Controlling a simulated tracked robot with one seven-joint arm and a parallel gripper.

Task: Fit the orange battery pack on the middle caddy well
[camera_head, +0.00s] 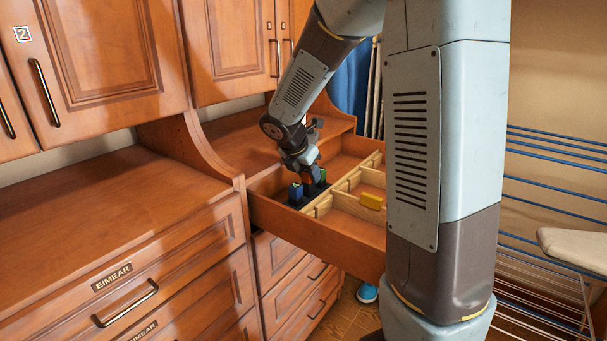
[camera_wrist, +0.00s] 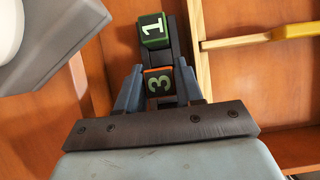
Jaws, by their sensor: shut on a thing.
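The orange battery pack (camera_wrist: 160,84), marked 3, is held between the two fingers of my gripper (camera_wrist: 158,74). In the head view my gripper (camera_head: 307,172) points down into the open drawer, with a sliver of orange at its tips. The black caddy (camera_head: 296,205) lies in the drawer's left compartment under the gripper. A blue pack (camera_head: 295,191) stands at its near end. A green pack (camera_wrist: 153,29), marked 1, stands at the far end. The orange pack is between these two, over the middle of the caddy. I cannot tell whether it is seated, as its lower part is hidden.
The open drawer (camera_head: 340,236) has pale wooden dividers (camera_head: 342,186) right of the caddy. A wooden countertop (camera_head: 110,220) is at left, and a drying rack (camera_head: 555,190) is at right.

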